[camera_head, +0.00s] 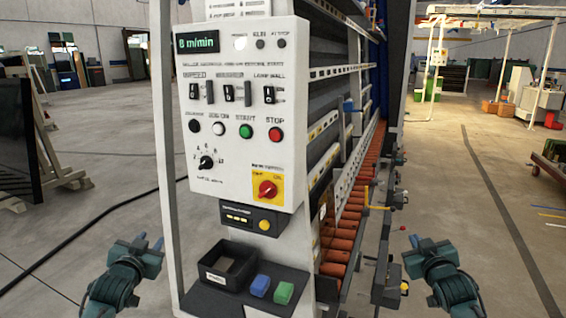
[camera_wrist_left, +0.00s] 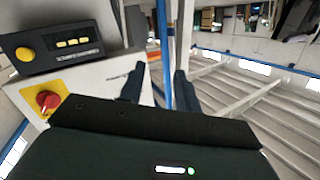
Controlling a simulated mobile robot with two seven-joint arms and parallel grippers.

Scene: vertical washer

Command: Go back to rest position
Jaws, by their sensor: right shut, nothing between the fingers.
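My left gripper (camera_head: 150,242) is at the lower left in the head view, to the left of the washer's control column. In the left wrist view its two fingers (camera_wrist_left: 159,88) stand apart with nothing between them, so it is open. My right gripper (camera_head: 413,241) is at the lower right, right of the roller conveyor; it is shut and empty. Both grippers are held up clear of the machine in the head view. The white control panel (camera_head: 240,130) of the washer stands between them, with a red rotary switch (camera_head: 267,189) on a yellow plate.
Below the panel, a dark shelf (camera_head: 212,295) carries a black bin (camera_head: 228,264), a blue block (camera_head: 260,286) and a green block (camera_head: 284,292). Orange rollers (camera_head: 342,243) run back along the washer. A black cable (camera_head: 95,222) lies on the left floor. Open floor (camera_head: 470,190) lies at the right.

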